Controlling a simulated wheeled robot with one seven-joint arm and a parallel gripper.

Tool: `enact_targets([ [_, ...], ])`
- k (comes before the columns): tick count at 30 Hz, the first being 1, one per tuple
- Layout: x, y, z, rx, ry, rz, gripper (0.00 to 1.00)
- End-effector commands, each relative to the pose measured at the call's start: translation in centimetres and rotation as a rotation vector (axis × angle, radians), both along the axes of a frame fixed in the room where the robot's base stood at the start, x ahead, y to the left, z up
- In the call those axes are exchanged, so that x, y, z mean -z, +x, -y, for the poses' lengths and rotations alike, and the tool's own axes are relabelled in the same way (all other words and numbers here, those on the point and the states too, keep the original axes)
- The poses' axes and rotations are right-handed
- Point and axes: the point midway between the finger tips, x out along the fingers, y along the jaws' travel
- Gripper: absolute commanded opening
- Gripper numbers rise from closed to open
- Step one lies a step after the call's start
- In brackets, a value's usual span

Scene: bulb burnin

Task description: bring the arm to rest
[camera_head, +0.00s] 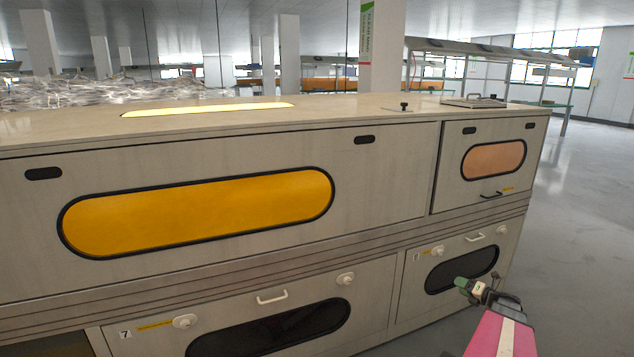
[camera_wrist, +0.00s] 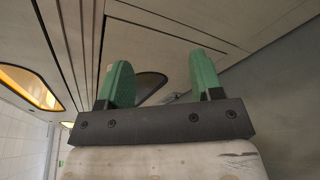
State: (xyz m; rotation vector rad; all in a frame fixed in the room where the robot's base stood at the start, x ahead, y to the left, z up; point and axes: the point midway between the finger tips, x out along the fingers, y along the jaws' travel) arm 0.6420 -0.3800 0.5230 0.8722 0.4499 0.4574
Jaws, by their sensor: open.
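My gripper (camera_head: 471,286) is at the lower right in the head view, in front of the right end of the long beige machine (camera_head: 390,200). In the wrist view its two green fingers (camera_wrist: 157,85) stand wide apart with nothing between them. The gripper is open and empty. In the head view it overlaps the dark lower right window (camera_head: 450,268); I cannot tell its exact distance from the panel.
The machine front carries an orange window (camera_head: 200,213), a smaller pinkish window (camera_head: 493,160) and a white handle (camera_head: 272,297). A flat metal plate (camera_head: 473,101) lies on its top. Clear grey floor (camera_head: 585,230) lies to the right.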

Motion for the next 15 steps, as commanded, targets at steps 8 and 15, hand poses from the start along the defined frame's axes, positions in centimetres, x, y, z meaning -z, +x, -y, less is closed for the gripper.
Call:
enact_targets([
  [8,-0.5,-0.7,-11.5,-0.341,-0.463,0.104,0.6],
  [15,-0.6,-3.4,-21.6,-0.796,-0.935,0.316,0.6],
])
